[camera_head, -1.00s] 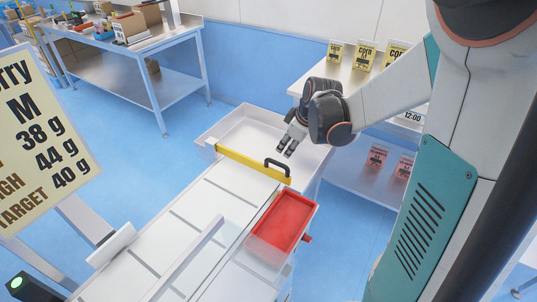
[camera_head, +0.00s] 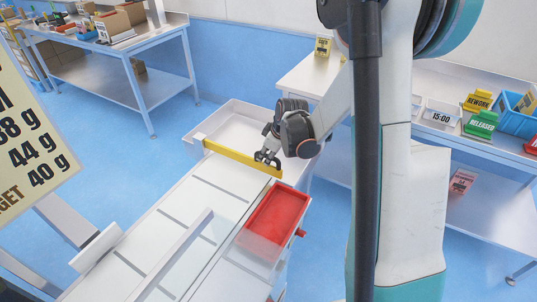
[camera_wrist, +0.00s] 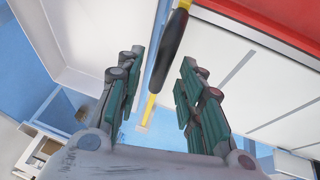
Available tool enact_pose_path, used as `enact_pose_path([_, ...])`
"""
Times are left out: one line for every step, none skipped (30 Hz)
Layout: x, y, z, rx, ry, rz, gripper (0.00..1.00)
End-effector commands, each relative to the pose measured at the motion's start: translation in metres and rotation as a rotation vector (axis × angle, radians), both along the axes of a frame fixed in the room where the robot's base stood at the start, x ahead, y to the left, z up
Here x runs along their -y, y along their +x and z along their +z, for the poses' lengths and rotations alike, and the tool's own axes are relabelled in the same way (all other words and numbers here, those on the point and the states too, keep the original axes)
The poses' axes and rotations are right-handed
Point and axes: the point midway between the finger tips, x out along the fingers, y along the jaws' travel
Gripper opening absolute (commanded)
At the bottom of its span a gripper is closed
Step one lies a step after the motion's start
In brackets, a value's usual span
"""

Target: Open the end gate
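The end gate is a yellow bar (camera_head: 238,160) lying across the end of the white conveyor, with a black handle near its right end. In the wrist view the dark handle (camera_wrist: 168,50) runs between the lines of my two fingers, with yellow gate (camera_wrist: 151,108) showing below it. My gripper (camera_head: 266,157) is at the handle in the head view. In the wrist view my gripper (camera_wrist: 157,68) is open, with a finger on either side of the handle and gaps showing. The gate stands closed across the lane. My gripper partly hides the handle in the head view.
A red tray (camera_head: 297,207) sits at the conveyor's right side, just nearer than the gate. A white bin (camera_head: 240,112) lies beyond the gate. A metal table with signs and a blue crate (camera_head: 519,101) stands at the right. Blue floor is open at left.

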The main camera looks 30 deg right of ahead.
Motion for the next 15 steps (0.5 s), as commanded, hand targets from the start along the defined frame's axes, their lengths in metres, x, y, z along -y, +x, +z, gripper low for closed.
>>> enact_pose_path([-0.0001, 0.0001, -0.0001, 0.0, 0.0, 0.0, 0.35])
enact_pose_path([-0.0001, 0.0001, 0.0, 0.0, 0.0, 0.0, 0.35])
enact_pose_path([-0.0001, 0.0, 0.0001, 0.0, 0.0, 0.0, 0.35])
enact_pose_path([0.0, 0.0, 0.0002, 0.0, 0.0, 0.0, 0.35])
enact_pose_path([-0.0001, -0.0001, 0.0002, 0.0, 0.0, 0.0, 0.35])
enact_pose_path([0.0, 0.0, 0.0002, 0.0, 0.0, 0.0, 0.32])
enact_pose_path([0.0, 0.0, 0.0002, 0.0, 0.0, 0.0, 0.26])
enact_pose_path([0.0, 0.0, 0.0002, 0.0, 0.0, 0.0, 0.19])
enact_pose_path([0.0, -0.0001, 0.0003, 0.0, 0.0, 0.0, 0.1])
enact_pose_path([0.0, -0.0001, 0.0003, 0.0, 0.0, 0.0, 0.03])
enact_pose_path([0.0, -0.0001, 0.0003, 0.0, 0.0, 0.0, 0.0])
enact_pose_path([0.0, -0.0001, 0.0003, 0.0, 0.0, 0.0, 0.0])
enact_pose_path([0.0, -0.0001, 0.0003, 0.0, 0.0, 0.0, 0.0])
enact_pose_path([0.0, -0.0001, 0.0003, 0.0, 0.0, 0.0, 0.0])
enact_pose_path([0.0, -0.0001, 0.0003, 0.0, 0.0, 0.0, 0.0])
